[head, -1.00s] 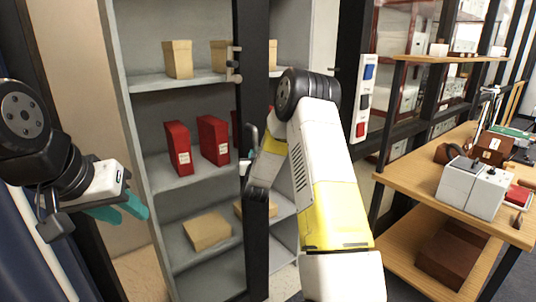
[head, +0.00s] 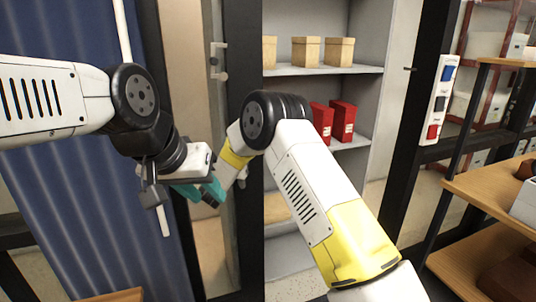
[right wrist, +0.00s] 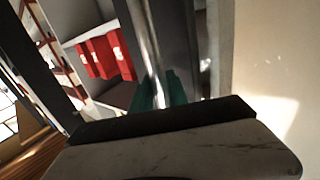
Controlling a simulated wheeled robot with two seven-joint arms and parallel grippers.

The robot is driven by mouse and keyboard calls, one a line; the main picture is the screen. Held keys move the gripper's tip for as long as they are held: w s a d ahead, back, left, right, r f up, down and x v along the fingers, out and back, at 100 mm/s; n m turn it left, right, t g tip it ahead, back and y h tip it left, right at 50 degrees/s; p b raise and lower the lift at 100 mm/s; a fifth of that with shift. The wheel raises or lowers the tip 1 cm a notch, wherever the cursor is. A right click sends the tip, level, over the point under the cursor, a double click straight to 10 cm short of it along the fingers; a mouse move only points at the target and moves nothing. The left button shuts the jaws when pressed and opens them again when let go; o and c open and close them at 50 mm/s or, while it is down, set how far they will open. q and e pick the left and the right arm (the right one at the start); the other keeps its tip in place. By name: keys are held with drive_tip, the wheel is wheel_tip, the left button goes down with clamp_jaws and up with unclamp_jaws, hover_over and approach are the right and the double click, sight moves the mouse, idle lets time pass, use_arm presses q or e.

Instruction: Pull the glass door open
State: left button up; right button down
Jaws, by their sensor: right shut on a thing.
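The glass door has a dark frame (head: 246,50), which stands left of the shelves and angled out from the cabinet. A metal fitting (head: 217,62) sits on the frame's upper part. In the right wrist view, my right gripper (right wrist: 160,92) has its teal fingers shut around an upright shiny handle bar (right wrist: 145,40). My left gripper (head: 203,190) is open with teal fingers, beside my right wrist and in front of the door. I cannot tell whether they touch.
The grey cabinet (head: 375,40) holds tan boxes (head: 306,50) and red boxes (head: 343,120) on its shelves. A blue corrugated panel (head: 90,200) is at left. A wooden bench (head: 480,190) stands at right, beside a dark post with a switch panel (head: 438,100).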

drive_tip(key=s+a, duration=0.2)
drive_tip(key=a, duration=0.4)
drive_tip(key=shift+s+a, duration=0.3)
drive_tip(key=shift+s, duration=0.05)
drive_tip(key=c, duration=1.3)
unclamp_jaws()
